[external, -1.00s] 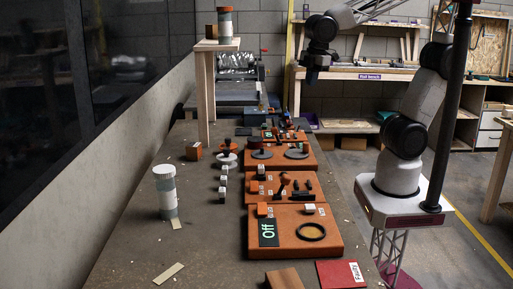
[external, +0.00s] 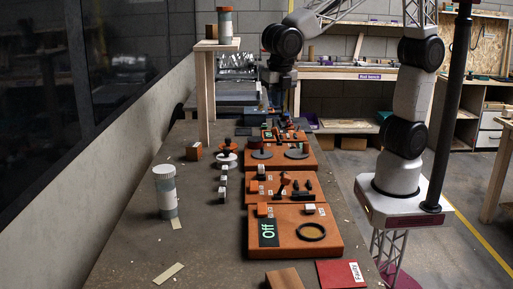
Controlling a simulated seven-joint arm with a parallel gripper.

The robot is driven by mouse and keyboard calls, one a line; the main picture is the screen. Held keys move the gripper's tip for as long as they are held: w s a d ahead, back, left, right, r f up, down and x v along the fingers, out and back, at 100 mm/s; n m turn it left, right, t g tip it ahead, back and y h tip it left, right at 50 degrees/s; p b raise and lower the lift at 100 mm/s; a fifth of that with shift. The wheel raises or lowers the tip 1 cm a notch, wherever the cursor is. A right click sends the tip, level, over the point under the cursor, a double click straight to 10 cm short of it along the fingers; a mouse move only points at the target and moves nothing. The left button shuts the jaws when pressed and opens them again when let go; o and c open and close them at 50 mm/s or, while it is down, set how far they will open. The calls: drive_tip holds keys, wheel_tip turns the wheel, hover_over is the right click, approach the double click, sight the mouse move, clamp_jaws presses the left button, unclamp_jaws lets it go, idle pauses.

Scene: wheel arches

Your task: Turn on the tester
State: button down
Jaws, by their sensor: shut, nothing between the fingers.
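A smaller orange unit (external: 293,136) at the far end has a small dark screen (external: 268,135) with green marks too small to read for sure. Which one is the tester I cannot tell. My gripper (external: 276,108) is shut and empty, pointing down above the far end of the bench, near the smaller unit. Its fingertips are dark and hard to make out.
Two more orange boxes (external: 318,190) with levers and discs stand between them. A white-and-grey cylinder (external: 166,190) stands at left. A tall wooden stand (external: 205,95) rises at the back left. The front left bench is mostly clear.

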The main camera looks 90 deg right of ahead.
drive_tip(key=w+a+f+n, duration=0.35)
drive_tip(key=a+n, duration=0.25)
drive_tip(key=a, duration=0.3)
drive_tip(key=n+h, duration=0.1)
drive_tip(key=n, duration=0.6)
hover_over(261, 203)
drive_tip(key=a, duration=0.2)
wheel_tip(261, 203, down, 5)
drive_tip(key=shift+a+f, duration=0.3)
drive_tip(key=shift+a, duration=0.4)
drive_tip(key=shift+f, duration=0.1)
drive_tip(key=d+f, duration=0.1)
drive_tip(key=f, duration=0.3)
drive_tip(key=d+f, duration=0.1)
drive_tip(key=f, duration=0.4)
drive_tip(key=d+f, duration=0.1)
drive_tip(key=f, duration=0.3)
drive_tip(key=shift+f, duration=0.25)
drive_tip(key=shift+f, duration=0.1)
